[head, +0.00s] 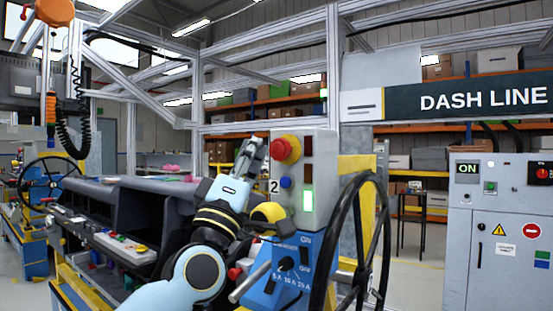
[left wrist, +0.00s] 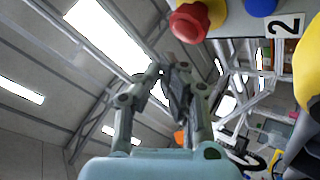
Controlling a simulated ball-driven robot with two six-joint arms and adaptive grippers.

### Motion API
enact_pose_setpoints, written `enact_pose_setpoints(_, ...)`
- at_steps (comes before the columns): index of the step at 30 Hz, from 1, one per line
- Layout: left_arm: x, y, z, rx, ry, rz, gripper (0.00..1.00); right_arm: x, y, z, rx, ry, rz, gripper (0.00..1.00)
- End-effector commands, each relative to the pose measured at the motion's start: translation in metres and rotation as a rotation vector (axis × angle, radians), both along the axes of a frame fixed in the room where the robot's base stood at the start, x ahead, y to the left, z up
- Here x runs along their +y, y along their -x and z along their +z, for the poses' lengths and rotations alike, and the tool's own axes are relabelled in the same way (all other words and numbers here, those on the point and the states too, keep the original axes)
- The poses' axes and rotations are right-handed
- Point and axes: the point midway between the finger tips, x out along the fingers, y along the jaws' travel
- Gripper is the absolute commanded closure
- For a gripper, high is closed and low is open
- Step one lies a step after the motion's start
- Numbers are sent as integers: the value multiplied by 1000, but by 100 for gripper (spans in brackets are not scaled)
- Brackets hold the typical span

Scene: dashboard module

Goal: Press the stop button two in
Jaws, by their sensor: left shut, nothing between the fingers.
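The stop button two is a red mushroom knob (head: 286,149) on a yellow base, high on the grey control box (head: 322,170), beside a label "2" (head: 275,186). In the left wrist view the red knob (left wrist: 188,22) shows at the top, with the label "2" (left wrist: 287,25) to its right. My left gripper (head: 254,146) is shut and empty, just left of the knob in the head view. In the left wrist view its fingertips (left wrist: 173,72) are below and left of the knob, with a visible gap in the picture. My right gripper is not in view.
A blue button (head: 286,182) sits below the knob, and a lit green lamp (head: 308,200) is at its lower right. A black steering wheel (head: 352,240) stands in front of the box. A dark dashboard (head: 150,205) lies to the left. A blue switch box (head: 288,275) is below.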

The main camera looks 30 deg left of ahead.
Motion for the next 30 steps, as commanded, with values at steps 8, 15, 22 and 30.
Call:
enact_pose_setpoints(8, -1, -14, 1, 0, 0, 0, 100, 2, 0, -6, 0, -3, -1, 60)
enact_pose_setpoints(15, -1, -14, 1, 0, 0, 0, 100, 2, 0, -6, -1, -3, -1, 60)
enact_pose_setpoints(22, -1, -14, 1, 0, 0, 0, 100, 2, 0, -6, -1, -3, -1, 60)
enact_pose_setpoints(30, -1, -14, 1, 0, 0, 0, 100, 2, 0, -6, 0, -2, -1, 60)
